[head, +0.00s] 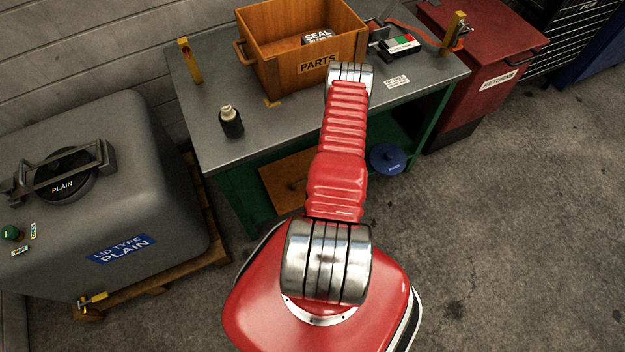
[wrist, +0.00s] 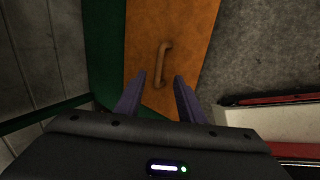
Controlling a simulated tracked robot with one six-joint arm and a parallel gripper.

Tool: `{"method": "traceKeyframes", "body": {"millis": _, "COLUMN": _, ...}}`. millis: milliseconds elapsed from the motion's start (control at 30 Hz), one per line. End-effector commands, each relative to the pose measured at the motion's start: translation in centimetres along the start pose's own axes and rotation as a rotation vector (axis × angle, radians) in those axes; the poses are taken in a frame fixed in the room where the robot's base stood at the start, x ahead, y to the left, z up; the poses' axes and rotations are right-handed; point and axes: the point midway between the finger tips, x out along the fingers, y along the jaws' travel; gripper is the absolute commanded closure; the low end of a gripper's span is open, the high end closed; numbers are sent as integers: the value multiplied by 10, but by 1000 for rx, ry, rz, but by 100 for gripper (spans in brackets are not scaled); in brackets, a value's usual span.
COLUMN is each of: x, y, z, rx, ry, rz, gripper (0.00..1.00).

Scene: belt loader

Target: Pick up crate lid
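The crate lid is a flat orange-brown wooden board (head: 285,182) under the front of the workbench, partly hidden by my arm in the head view. In the wrist view the lid (wrist: 195,35) fills the middle, with a brown bar handle (wrist: 163,60) on its face. My gripper (wrist: 160,75) is open, its two dark fingers on either side of the handle's lower end in the picture. I cannot tell how far the fingertips are from the lid. My gripper is hidden in the head view. The open wooden PARTS crate (head: 282,72) stands on the bench.
The grey workbench (head: 210,150) also bears a dark bottle (head: 230,122), a small box with coloured buttons (head: 400,46) and yellow posts. A blue round lid (head: 388,159) lies below it. A grey PLAIN tank (head: 150,190) stands left, a red RETURNS bin (head: 490,60) right. Floor at right is clear.

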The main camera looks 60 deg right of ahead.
Motion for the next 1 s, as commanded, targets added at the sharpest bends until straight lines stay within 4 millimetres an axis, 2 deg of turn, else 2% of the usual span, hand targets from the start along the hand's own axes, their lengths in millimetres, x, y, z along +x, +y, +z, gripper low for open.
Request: {"method": "traceKeyframes", "body": {"millis": 1000, "x": 109, "y": -1, "z": 0, "rx": 1, "ry": 0, "rz": 0, "gripper": 64}}
